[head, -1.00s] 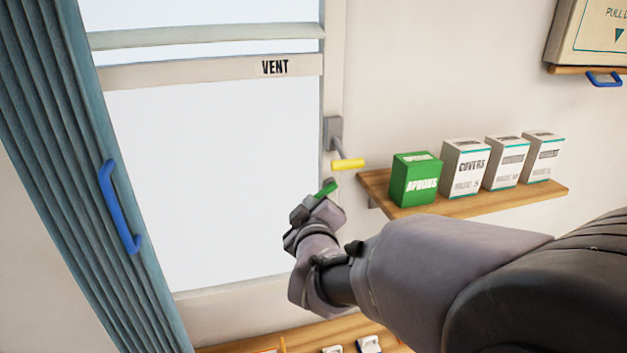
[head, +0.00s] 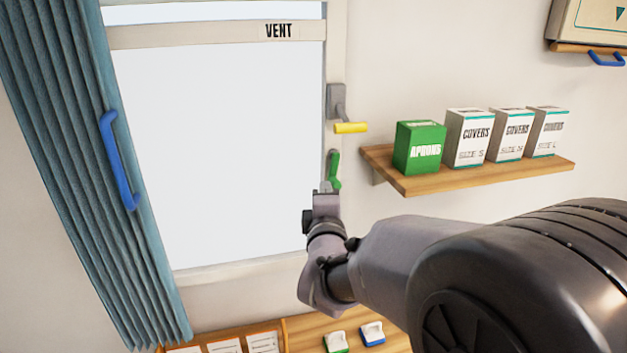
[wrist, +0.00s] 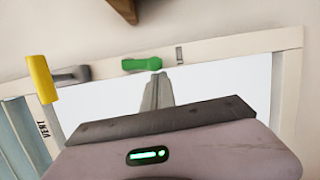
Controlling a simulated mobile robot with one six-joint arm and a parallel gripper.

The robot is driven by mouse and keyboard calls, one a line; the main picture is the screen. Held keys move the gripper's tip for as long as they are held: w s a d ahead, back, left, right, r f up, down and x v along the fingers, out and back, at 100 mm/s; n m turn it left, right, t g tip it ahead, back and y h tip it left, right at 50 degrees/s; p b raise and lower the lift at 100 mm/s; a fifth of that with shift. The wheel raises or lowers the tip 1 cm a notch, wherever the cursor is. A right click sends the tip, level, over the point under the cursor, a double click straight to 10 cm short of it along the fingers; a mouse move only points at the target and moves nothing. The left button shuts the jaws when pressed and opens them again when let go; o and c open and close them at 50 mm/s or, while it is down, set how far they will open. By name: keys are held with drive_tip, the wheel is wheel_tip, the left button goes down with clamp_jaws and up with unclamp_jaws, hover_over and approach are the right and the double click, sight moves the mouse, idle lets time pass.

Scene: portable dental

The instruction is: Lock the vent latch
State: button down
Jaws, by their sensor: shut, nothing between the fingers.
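The green latch (head: 334,168) is on the right side of the window frame, below the yellow-handled lever (head: 350,128). It hangs nearly straight down along the frame. In the wrist view the green latch (wrist: 141,64) lies along the pale frame, with a small grey plate (wrist: 181,56) just beyond one end. My gripper (head: 328,188) is shut and empty at the lower end of the latch. In the wrist view its narrow fingertips (wrist: 157,76) are just beside the latch; I cannot tell whether they touch it.
The VENT window (head: 215,140) fills the middle left. A blue-green curtain (head: 75,130) with a blue handle (head: 119,160) hangs to its left. A wooden shelf (head: 420,185) with a green aprons box (head: 419,147) and white boxes is close on the right. A counter lies below.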

drive_tip(key=shift+w+d+f+n+b, duration=0.1)
drive_tip(key=shift+d+f+n+b, duration=0.25)
drive_tip(key=shift+n+b, duration=0.45)
drive_tip(key=shift+r, duration=0.15)
drive_tip(key=shift+d, duration=0.1)
